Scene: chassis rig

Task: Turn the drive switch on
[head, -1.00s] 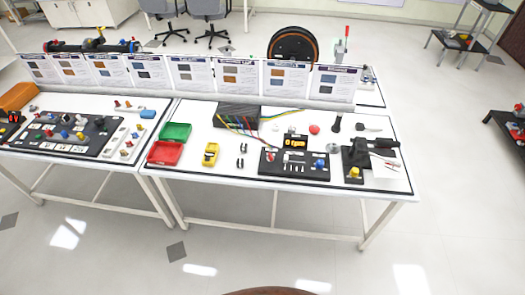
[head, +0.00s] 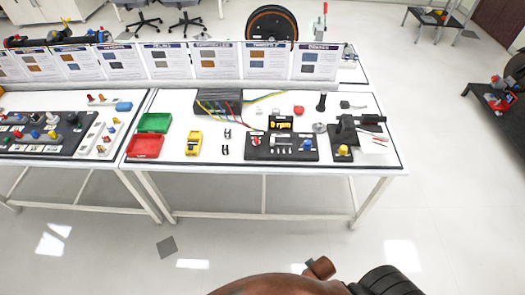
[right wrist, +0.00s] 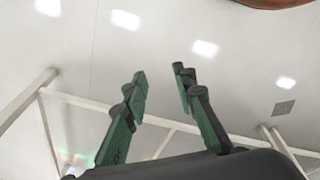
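A black control panel (head: 282,148) lies on the right-hand table in the head view. It carries a red control (head: 256,140), several small white switches or labels, and a blue knob (head: 307,145). A small unit with an orange display (head: 281,124) stands at its back edge. Which control is the drive switch is too small to tell. My right gripper (right wrist: 160,75) is open and empty in the right wrist view, with green fingers apart over the floor and table legs. It is away from the panel. My left gripper is not in view.
The table also holds a green bin (head: 154,123), a red bin (head: 145,146), a yellow meter (head: 194,143), a dark box with coloured wires (head: 219,100) and a black clamp-like fixture (head: 345,128). A row of printed sheets stands behind. The floor in front is clear.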

